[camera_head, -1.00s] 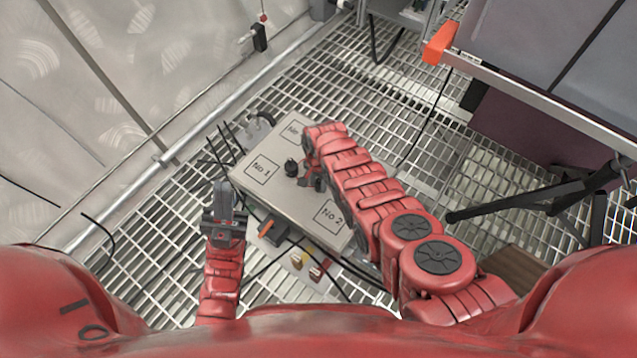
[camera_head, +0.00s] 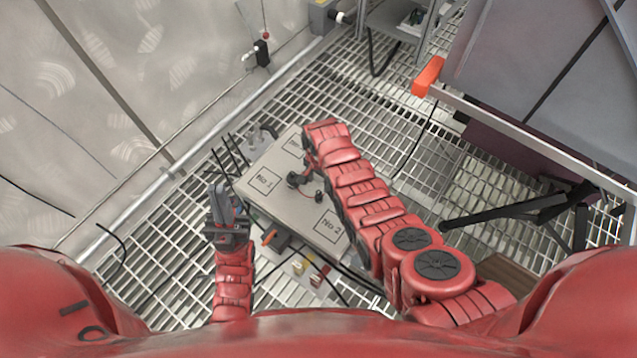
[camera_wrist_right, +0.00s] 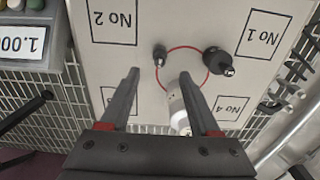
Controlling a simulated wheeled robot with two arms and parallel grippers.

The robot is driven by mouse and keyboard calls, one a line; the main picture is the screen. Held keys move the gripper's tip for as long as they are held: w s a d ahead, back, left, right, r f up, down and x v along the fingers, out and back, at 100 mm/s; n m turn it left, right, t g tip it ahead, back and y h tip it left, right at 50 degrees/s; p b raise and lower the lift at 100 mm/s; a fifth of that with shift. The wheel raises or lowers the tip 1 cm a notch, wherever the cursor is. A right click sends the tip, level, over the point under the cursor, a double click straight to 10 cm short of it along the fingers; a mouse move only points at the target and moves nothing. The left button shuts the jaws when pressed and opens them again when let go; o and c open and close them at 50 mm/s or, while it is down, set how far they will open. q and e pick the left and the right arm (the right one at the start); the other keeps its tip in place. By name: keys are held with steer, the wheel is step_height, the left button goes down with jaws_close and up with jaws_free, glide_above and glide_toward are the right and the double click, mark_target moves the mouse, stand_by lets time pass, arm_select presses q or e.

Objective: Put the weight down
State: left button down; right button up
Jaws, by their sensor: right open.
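A grey board with numbered squares (camera_head: 290,212) lies below me, with a red circle in its middle. In the right wrist view, a larger black weight-like piece (camera_wrist_right: 217,62) stands on the circle's right edge and a smaller black one (camera_wrist_right: 160,52) on its left edge. A white cylinder (camera_wrist_right: 176,108) lies nearer, beside my right gripper's right finger; I cannot tell whether they touch. My right gripper (camera_wrist_right: 158,74) is open above the board, with its fingers apart. My left gripper (camera_head: 222,202) is left of the board, fingers pointing up; its opening is unclear.
A display reading 1.000 (camera_wrist_right: 22,42) and coloured knobs are beside the board. Cables lie around it on the metal grating floor (camera_head: 170,265). A metal wall and pipe (camera_head: 125,213) run along the left. A dark stand (camera_head: 520,207) is at right.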

mark_target(318, 193)
step_height(318, 193, up, 3)
steer(key=shift+r+p, duration=0.1)
steer(key=shift+p, duration=0.25)
steer(key=shift+s, duration=0.1)
stand_by(0.4)
